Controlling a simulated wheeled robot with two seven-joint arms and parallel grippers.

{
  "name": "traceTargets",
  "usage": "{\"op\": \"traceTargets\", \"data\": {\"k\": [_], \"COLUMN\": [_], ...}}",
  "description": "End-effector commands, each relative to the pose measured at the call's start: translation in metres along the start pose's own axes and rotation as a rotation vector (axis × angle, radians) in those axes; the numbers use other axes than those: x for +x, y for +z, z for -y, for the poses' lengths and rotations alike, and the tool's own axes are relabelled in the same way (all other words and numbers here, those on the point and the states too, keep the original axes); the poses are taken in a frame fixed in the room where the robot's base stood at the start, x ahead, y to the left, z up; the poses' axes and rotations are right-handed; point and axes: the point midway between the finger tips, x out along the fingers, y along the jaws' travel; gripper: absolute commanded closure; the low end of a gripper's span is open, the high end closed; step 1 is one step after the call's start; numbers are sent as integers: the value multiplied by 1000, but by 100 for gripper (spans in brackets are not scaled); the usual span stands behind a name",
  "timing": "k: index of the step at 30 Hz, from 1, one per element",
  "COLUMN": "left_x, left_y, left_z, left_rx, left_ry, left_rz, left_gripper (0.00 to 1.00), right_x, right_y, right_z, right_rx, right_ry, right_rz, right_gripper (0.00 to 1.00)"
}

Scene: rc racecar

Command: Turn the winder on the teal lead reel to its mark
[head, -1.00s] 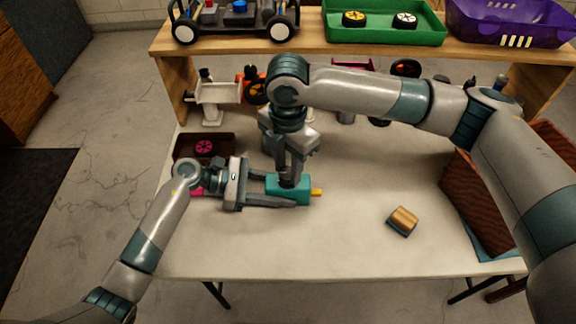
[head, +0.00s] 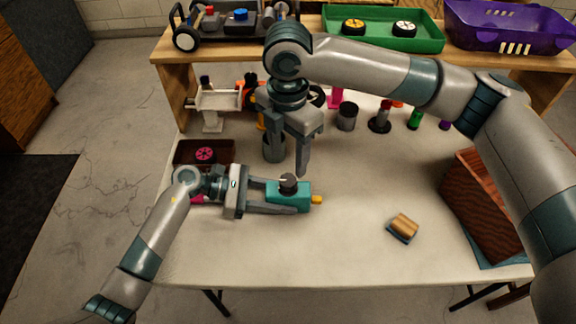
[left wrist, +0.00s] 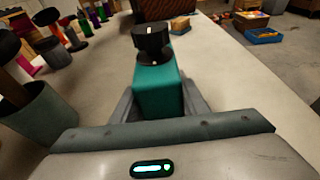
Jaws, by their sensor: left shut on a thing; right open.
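The teal lead reel (head: 289,197) is a teal block with a dark round winder (head: 288,184) on top and a yellow end on its right. In the left wrist view the block (left wrist: 158,92) lies between my finger pads, and the dark winder (left wrist: 152,42) bears white marks on its top and its base. The two white marks look roughly in line there. My left gripper (head: 283,198) is shut on the block from the left. My right gripper (head: 303,165) is open and empty, above and behind the winder, apart from it.
A brush-like block (head: 403,228) lies on the table to the right, near a reddish-brown box (head: 487,205). A dark tray (head: 190,150) with a pink wheel sits at left. Several small coloured items stand under the shelf (head: 325,52). The table's front middle is clear.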

Motion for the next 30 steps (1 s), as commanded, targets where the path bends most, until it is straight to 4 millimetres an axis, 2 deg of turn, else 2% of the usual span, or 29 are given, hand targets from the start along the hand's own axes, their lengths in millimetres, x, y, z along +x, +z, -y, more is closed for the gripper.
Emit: {"op": "traceTargets", "data": {"k": [3, 9, 14, 25, 26, 27, 28, 30], "left_x": [0, 0, 0, 0, 0, 0, 0, 0], "left_y": [0, 0, 0, 0, 0, 0, 0, 0], "left_z": [0, 0, 0, 0, 0, 0, 0, 0], "left_rx": [0, 0, 0, 0, 0, 0, 0, 0], "left_ry": [0, 0, 0, 0, 0, 0, 0, 0], "left_rz": [0, 0, 0, 0, 0, 0, 0, 0], "left_gripper": [79, 79, 79, 79, 52, 43, 38, 38], "right_x": [-22, -45, -51, -52, -52, -52, -51, -51], "right_y": [0, 0, 0, 0, 0, 0, 0, 0], "right_z": [-1, -1, 0, 0, 0, 0, 0, 0], "right_rx": [0, 1, 0, 1, 1, 1, 1, 1], "right_ry": [3, 2, 0, 0, 0, 0, 0, 0], "right_rz": [0, 0, 0, -1, -1, -1, -1, -1], "right_gripper": [50, 50, 50, 50, 50, 50, 50, 50]}}
